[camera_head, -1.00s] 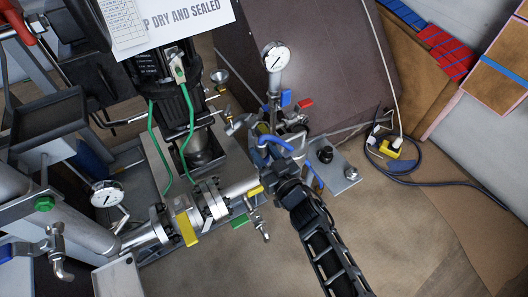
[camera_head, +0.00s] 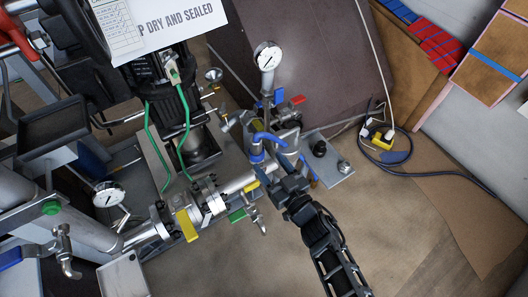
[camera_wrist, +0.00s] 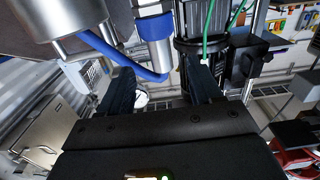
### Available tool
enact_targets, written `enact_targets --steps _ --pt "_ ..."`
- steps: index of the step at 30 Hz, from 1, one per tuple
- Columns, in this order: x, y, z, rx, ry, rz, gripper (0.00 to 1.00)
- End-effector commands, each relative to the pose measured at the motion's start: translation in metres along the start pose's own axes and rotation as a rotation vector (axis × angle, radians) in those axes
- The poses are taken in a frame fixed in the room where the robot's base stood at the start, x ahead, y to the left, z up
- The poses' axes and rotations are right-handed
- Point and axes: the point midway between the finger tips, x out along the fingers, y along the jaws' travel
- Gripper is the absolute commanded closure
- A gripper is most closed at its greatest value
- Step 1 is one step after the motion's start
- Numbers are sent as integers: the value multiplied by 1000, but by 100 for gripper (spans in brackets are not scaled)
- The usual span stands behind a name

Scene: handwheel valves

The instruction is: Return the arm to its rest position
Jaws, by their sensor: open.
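My arm reaches up from the lower right in the head view, with my gripper (camera_head: 279,178) close to a pipe fitting that has a bent blue handle (camera_head: 270,137). In the wrist view my gripper (camera_wrist: 160,80) is open, its two dark fingers apart. The blue handle also shows in the wrist view (camera_wrist: 112,52), just beyond the fingers and beside a silver cylinder with a blue band (camera_wrist: 155,27). I see nothing held. Whether a finger touches the handle I cannot tell. The arm is still extended over the pipework.
A pressure gauge (camera_head: 268,56) stands behind the fitting, and another gauge (camera_head: 108,194) is at left. Yellow (camera_head: 187,225) and red (camera_head: 297,100) valve levers stick out nearby. A black cable (camera_head: 440,180) lies at right. The brown floor (camera_head: 405,225) right of my arm looks mostly clear.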

Motion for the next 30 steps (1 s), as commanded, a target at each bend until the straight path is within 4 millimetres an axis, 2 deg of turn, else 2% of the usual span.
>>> enact_targets --steps 4,16,19,23,30 --pt "-12 0 0 0 -1 0 36" --pt "-13 0 0 0 0 0 36" --pt "-21 -2 1 3 -1 11 36" --pt "-54 -8 4 19 -4 58 36" --pt "-153 -20 -8 50 -22 203 36"
